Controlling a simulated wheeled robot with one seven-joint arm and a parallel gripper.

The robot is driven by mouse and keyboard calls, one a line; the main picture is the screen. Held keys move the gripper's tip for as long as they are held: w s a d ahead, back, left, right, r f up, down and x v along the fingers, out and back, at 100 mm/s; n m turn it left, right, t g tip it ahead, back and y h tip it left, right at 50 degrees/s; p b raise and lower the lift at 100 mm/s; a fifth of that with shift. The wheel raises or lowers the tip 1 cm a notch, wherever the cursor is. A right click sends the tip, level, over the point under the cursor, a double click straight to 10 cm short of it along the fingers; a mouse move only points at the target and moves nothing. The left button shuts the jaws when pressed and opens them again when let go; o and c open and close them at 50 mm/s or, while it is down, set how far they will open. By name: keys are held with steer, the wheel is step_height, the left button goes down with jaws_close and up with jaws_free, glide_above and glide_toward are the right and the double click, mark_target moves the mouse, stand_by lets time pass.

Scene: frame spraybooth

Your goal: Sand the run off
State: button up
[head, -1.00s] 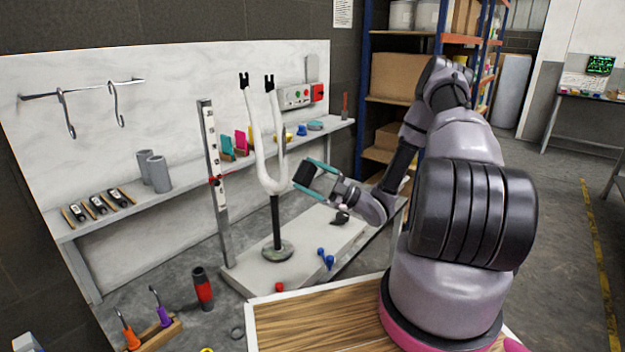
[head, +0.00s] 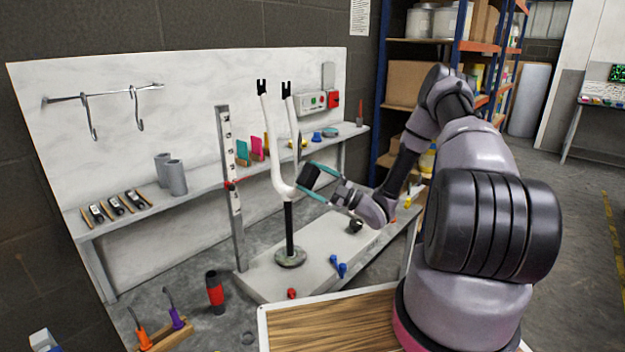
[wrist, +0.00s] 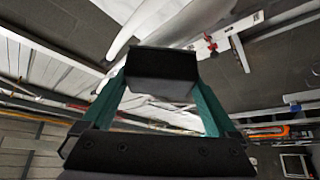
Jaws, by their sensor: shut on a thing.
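A white bicycle fork (head: 275,150) stands upright on a black post (head: 289,228) with a round base, its two black-tipped legs pointing up. My gripper (head: 312,182) is shut on a black sanding block (head: 310,177), just right of the fork's crown. In the wrist view the black block (wrist: 163,72) sits between the teal fingers, and the white fork (wrist: 165,18) lies just past it. I cannot tell whether the block touches the fork. The run in the paint is too small to make out.
A grey upright post with a red clamp (head: 231,185) stands left of the fork. A shelf (head: 205,191) behind holds grey cylinders (head: 171,174) and coloured cards. Blue knobs (head: 338,266) and a red-black bottle (head: 215,292) are in front. Two hooks hang at the left.

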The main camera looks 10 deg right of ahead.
steer(key=shift+w+a, duration=0.5)
steer(key=shift+w, duration=0.2)
stand_by(0.5)
glide_toward(295, 124)
steer(key=shift+w+a+f, duration=0.25)
steer(key=shift+w+a, duration=0.15)
steer(key=shift+a, duration=0.4)
steer(key=shift+w+a+f, duration=0.25)
steer(key=shift+w+a, duration=0.15)
steer(key=shift+a, duration=0.4)
steer(key=shift+w+a+f, duration=0.25)
steer(key=shift+w+a, duration=0.15)
steer(key=shift+a, duration=0.35)
steer(key=shift+w+a+r, duration=0.1)
steer(key=shift+r, duration=0.85)
steer(key=shift+w+a+r, duration=0.1)
steer(key=shift+r, duration=0.8)
steer(key=shift+s+d+f, duration=0.1)
steer(key=shift+f, duration=1.75)
steer(key=shift+s+d+f, duration=0.1)
steer(key=shift+f, duration=1.8)
steer(key=shift+w+f, duration=0.1)
steer(key=shift+f, duration=3.55)
steer(key=shift+s+d+r, duration=0.1)
steer(key=shift+s+d, duration=0.45)
steer(key=shift+s, duration=0.25)
steer(key=shift+s+d, duration=0.55)
steer(key=shift+s, duration=0.25)
steer(key=shift+s+d, duration=0.6)
steer(key=shift+s, duration=0.25)
